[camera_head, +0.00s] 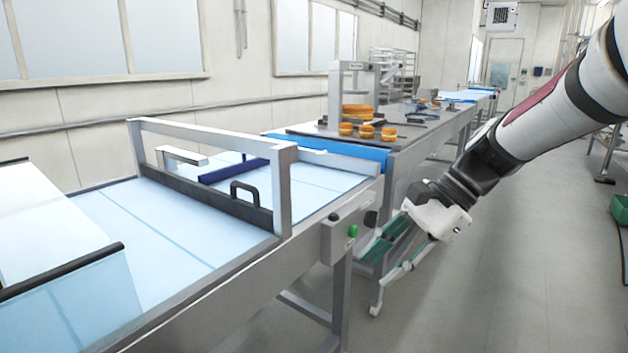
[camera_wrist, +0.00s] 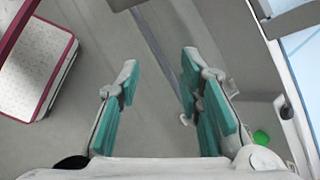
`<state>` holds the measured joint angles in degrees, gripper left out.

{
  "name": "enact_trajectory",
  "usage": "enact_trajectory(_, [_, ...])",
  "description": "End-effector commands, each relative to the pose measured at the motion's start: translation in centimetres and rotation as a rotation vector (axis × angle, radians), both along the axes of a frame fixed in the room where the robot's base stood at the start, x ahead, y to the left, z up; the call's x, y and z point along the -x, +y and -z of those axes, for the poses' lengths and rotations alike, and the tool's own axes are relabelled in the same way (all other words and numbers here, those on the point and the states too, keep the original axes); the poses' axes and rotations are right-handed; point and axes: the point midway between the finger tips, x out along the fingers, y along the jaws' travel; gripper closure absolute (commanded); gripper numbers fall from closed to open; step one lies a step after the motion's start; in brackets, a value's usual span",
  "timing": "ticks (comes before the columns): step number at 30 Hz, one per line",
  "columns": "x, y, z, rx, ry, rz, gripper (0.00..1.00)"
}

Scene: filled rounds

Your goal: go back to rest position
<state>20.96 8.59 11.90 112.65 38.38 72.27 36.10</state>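My gripper (camera_head: 385,262) hangs at the end of my white arm, in front of the conveyor's side and above the grey floor in the head view. It points down and to the left. In the wrist view its two teal-padded fingers (camera_wrist: 160,105) stand well apart with only floor between them. It is open and empty. It is close to the conveyor frame's leg in the picture; I cannot tell whether it touches it.
A conveyor (camera_head: 185,235) with a metal gate (camera_head: 283,195) and a green button (camera_head: 352,231) is at left. Filled rounds (camera_head: 367,131) sit on the line behind it. A green crate (camera_head: 620,212) is at far right.

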Motion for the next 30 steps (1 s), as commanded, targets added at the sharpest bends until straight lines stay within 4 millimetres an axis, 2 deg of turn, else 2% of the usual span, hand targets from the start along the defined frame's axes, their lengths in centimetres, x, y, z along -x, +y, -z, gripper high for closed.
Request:
enact_trajectory(1, [2.1,0.2,-0.6,0.050,-0.037,-0.060,0.67])
enact_trajectory(3, [5.0,0.0,-1.0,0.118,-0.083,-0.149,0.67])
enact_trajectory(8, [11.4,-0.9,-1.5,0.262,-0.180,-0.349,0.67])
enact_trajectory(15, [20.1,-3.6,-1.1,0.451,-0.306,-0.641,0.67])
enact_trajectory(21, [24.8,-5.7,0.0,0.553,-0.372,-0.822,0.67])
enact_trajectory(30, [29.0,-8.2,1.4,0.652,-0.436,-1.008,0.67])
